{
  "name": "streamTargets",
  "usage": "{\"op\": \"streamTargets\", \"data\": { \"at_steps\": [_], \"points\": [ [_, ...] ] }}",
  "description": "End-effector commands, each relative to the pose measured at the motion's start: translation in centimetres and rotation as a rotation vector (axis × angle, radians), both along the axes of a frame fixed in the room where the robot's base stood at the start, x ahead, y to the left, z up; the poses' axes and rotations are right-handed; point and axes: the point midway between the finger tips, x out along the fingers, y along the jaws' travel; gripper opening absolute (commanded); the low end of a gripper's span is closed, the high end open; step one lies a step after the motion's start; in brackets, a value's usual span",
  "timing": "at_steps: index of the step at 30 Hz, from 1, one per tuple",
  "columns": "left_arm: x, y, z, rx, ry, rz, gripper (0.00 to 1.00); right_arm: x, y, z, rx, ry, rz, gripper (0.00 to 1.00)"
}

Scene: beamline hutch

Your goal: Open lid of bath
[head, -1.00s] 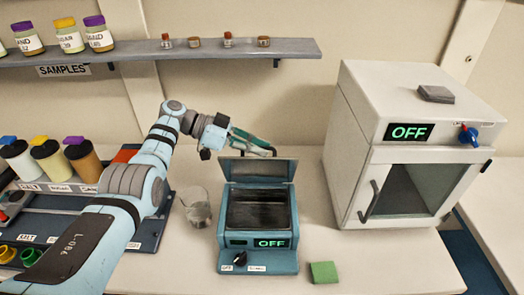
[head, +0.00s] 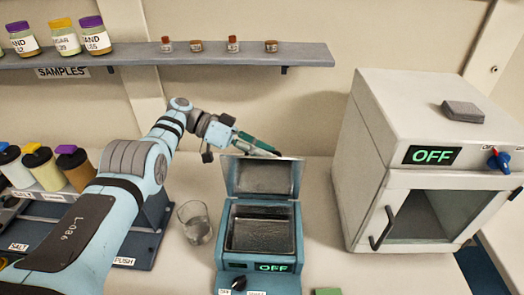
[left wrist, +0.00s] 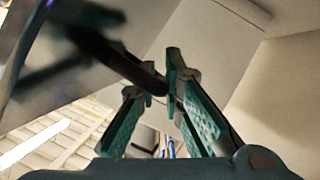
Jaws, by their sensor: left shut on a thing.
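The blue bath (head: 228,235) stands on the worktop with its dark, rectangular basin open to view. Its lid (head: 264,177) is raised at the back edge, with its grey inner face toward me. My left gripper (head: 272,151) is at the top edge of the lid, partly hidden behind it. In the left wrist view, the green fingers (left wrist: 160,88) are shut on a dark curved bar (left wrist: 128,66), which looks like the lid's handle. The bath's display reads OFF above a dark knob (head: 238,283). My right gripper is in neither view.
A glass beaker (head: 196,224) stands close left of the bath. A white oven (head: 365,165) with a door handle stands to the right. A shelf (head: 130,57) with sample jars runs along the wall behind. A green block (head: 328,291) lies at the front.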

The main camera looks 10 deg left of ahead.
Motion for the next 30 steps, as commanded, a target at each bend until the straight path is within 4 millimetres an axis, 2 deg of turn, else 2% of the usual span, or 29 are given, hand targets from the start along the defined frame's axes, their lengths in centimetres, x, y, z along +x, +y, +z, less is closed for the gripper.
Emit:
{"op": "streamTargets", "data": {
  "at_steps": [1,2,3,12,16,20,25,30],
  "points": [
    [0.0,0.0,-0.1,0.002,0.002,0.0,0.0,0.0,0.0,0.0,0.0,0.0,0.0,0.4],
    [0.0,0.1,-0.1,0.001,0.002,0.0,0.13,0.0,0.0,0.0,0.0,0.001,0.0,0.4],
    [0.0,0.1,-0.1,0.001,0.002,0.001,0.17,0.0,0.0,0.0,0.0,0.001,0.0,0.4],
    [0.1,0.2,0.0,0.0,-0.001,0.003,0.17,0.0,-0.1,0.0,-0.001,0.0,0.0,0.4],
    [0.2,0.2,0.9,-0.001,-0.004,0.004,0.17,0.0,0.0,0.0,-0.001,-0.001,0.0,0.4],
    [0.1,0.2,3.0,0.001,-0.005,0.002,0.17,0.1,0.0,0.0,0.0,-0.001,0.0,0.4],
    [0.1,0.2,7.7,0.001,-0.003,0.003,0.17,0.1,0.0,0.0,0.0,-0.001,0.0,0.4],
    [0.1,0.2,9.8,0.001,0.002,0.004,0.17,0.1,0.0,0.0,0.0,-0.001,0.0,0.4]
  ]
}}
